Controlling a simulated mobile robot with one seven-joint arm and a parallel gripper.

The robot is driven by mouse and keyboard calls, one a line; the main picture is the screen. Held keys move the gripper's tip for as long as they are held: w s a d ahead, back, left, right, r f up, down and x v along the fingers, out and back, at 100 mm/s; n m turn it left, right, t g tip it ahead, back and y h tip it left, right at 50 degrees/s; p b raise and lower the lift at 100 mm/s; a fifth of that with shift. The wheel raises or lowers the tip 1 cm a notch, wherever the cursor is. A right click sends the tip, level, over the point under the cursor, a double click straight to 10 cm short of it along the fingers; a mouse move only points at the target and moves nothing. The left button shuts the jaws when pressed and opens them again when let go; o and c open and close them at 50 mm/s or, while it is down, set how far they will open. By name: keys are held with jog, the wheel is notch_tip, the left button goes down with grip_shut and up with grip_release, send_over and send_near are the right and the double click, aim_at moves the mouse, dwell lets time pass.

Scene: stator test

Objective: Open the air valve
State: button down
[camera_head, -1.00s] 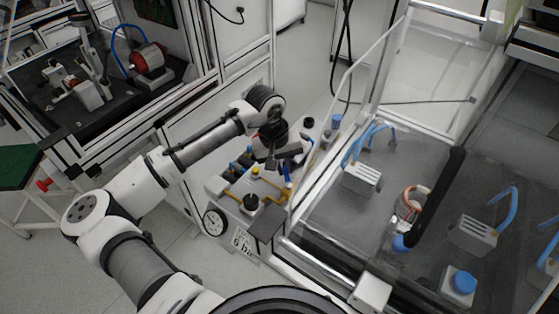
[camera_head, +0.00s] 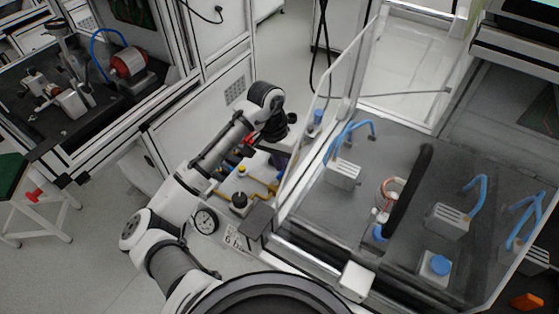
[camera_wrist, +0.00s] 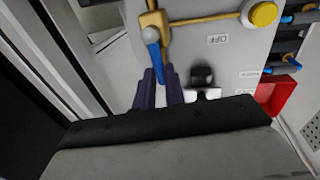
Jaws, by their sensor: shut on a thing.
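The air valve shows in the wrist view as a brass body (camera_wrist: 153,19) with a blue lever handle (camera_wrist: 152,37), on a light grey panel (camera_wrist: 213,70). The lever points down in the picture, between the two dark fingers of my gripper (camera_wrist: 158,77). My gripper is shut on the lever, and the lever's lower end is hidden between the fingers. A label reading "OFF" (camera_wrist: 218,40) is on the panel right of the lever.
A yellow knob (camera_wrist: 263,14) joins the brass pipe line at right. A red part (camera_wrist: 277,96) and blue fittings lie further right. In the head view, a pressure gauge (camera_head: 205,221) is on the panel front. A clear-walled enclosure (camera_head: 325,110) stands close right of my gripper.

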jog(key=shift+s, duration=0.15)
dwell(0.4)
jog(key=c, duration=1.5)
grip_release()
jog(key=r, duration=0.4)
jog(key=w+a+r, duration=0.1)
jog(key=r, duration=0.4)
jog(key=a+r, duration=0.1)
jog(key=r, duration=0.3)
jog(key=shift+w+r+b, duration=0.25)
jog(key=shift+w+b, duration=0.1)
